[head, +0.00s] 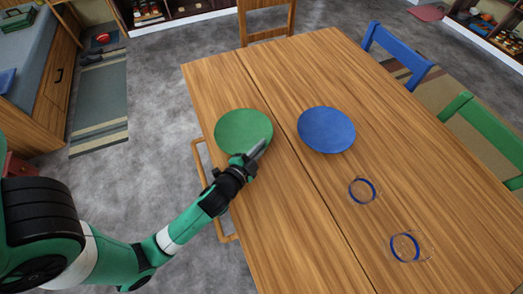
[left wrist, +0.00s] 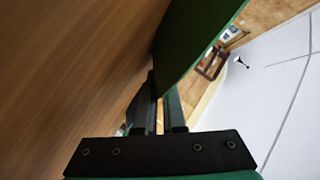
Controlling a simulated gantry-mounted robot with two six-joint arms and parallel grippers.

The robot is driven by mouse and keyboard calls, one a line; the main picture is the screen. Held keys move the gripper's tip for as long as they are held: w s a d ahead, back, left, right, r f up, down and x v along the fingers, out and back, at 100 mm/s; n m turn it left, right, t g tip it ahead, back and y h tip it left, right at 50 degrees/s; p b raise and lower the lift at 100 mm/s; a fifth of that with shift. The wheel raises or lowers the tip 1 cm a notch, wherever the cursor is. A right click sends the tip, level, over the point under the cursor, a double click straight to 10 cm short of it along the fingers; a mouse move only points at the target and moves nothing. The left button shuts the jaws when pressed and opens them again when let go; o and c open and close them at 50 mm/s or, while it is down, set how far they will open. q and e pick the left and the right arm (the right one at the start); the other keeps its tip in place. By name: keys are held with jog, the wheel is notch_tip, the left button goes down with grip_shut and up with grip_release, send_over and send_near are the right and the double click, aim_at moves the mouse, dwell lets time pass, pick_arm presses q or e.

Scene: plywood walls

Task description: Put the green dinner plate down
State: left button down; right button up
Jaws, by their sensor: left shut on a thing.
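The green dinner plate (head: 240,128) is over the left part of the wooden table, near its left edge. My left gripper (head: 258,150) is shut on the plate's near right rim. In the left wrist view the fingers (left wrist: 158,108) grip the edge of the green plate (left wrist: 195,40), with the wooden tabletop (left wrist: 70,65) beside it. The plate looks nearly level; I cannot tell whether its underside touches the table. My right gripper is in neither view.
A blue plate (head: 326,129) lies to the right of the green one on the table (head: 300,225). Two clear glasses with blue bands (head: 364,191) (head: 406,247) stand nearer on the right. Chairs, one blue (head: 397,55) and one green (head: 482,124), border the table. The table's near left part is clear.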

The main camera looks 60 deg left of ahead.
pick_arm(q)
jog(key=shift+w+a, duration=0.1)
jog(key=c, duration=1.3)
grip_release()
jog(key=shift+r, duration=0.25)
jog(key=v, duration=1)
jog(key=shift+s+d+f+p, duration=0.1)
jog(key=shift+s+d+p, duration=0.15)
jog(key=shift+d+p, duration=0.15)
jog(key=shift+s+d+r, duration=0.25)
jog(key=shift+s+r, duration=0.05)
jog(key=shift+s, duration=0.3)
jog(key=shift+w, duration=0.1)
